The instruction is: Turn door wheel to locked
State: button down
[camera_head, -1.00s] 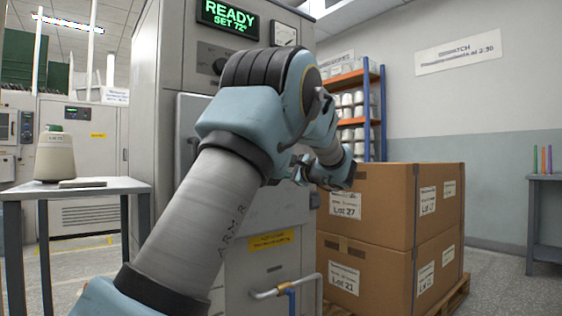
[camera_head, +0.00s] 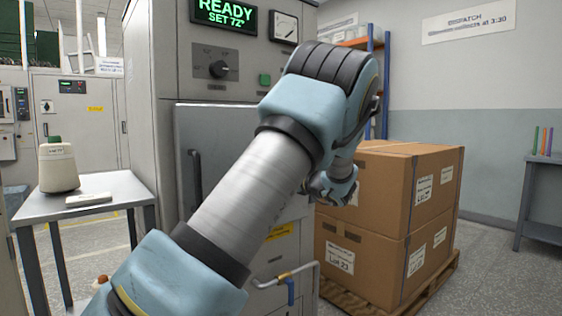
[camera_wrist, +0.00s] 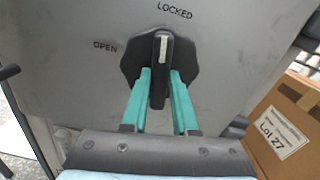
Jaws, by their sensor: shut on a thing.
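The door wheel (camera_wrist: 160,45) is a black knob with a long bar handle and a white pointer mark, on a grey door (camera_wrist: 70,75) in the wrist view. The pointer is near upright, aimed close to the word LOCKED (camera_wrist: 174,12), with the word OPEN (camera_wrist: 105,46) off to its left. My gripper (camera_wrist: 160,78) has its two teal fingers on either side of the bar, shut on it. In the head view my arm hides the wheel and the fingers; the grey cabinet door (camera_head: 225,130) shows partly behind the arm.
Stacked cardboard boxes (camera_head: 390,190) on a pallet stand close to the right of the cabinet. A bent pipe handle (camera_head: 290,275) juts out low on the cabinet front.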

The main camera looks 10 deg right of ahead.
jog(key=shift+m+p, duration=1)
jog(key=shift+p, duration=0.35)
jog(key=c, duration=0.7)
grip_release()
jog(key=shift+s, duration=0.1)
jog(key=v, duration=1)
jog(key=shift+s+d, duration=0.2)
jog(key=shift+s, duration=0.05)
